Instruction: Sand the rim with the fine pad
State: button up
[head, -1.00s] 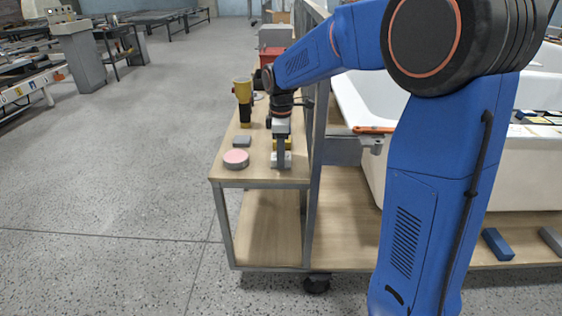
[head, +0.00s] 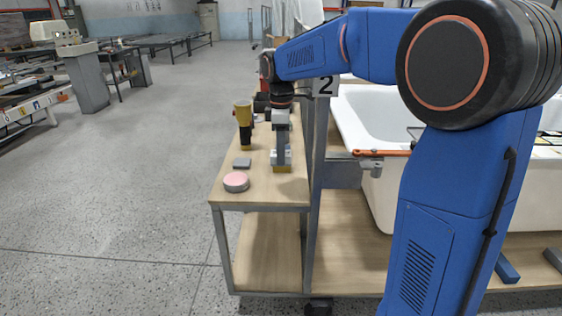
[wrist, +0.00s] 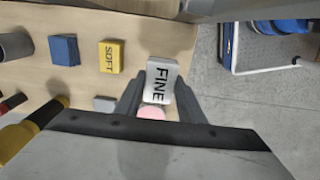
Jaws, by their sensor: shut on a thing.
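My gripper (head: 281,156) is shut on the fine pad, a pale block marked FINE (wrist: 162,76), and holds it above the side shelf (head: 258,196). In the wrist view the pad sits between the two fingers with its label facing the camera. The rim of the white bathtub (head: 346,118) is to the right of my gripper, beyond a grey post, and the pad is apart from it. My arm hides part of the tub.
A yellow block marked SOFT (wrist: 111,57), a blue block (wrist: 64,50), a grey block (head: 242,163), a pink-topped disc (head: 236,182) and a yellow-and-black tool (head: 244,125) are on the shelf. An orange-handled clamp (head: 380,153) is at the tub's side.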

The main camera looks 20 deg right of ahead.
jog(key=shift+r, duration=0.1)
jog(key=o, duration=0.4)
jog(key=c, duration=0.3)
jog(key=shift+a, duration=0.1)
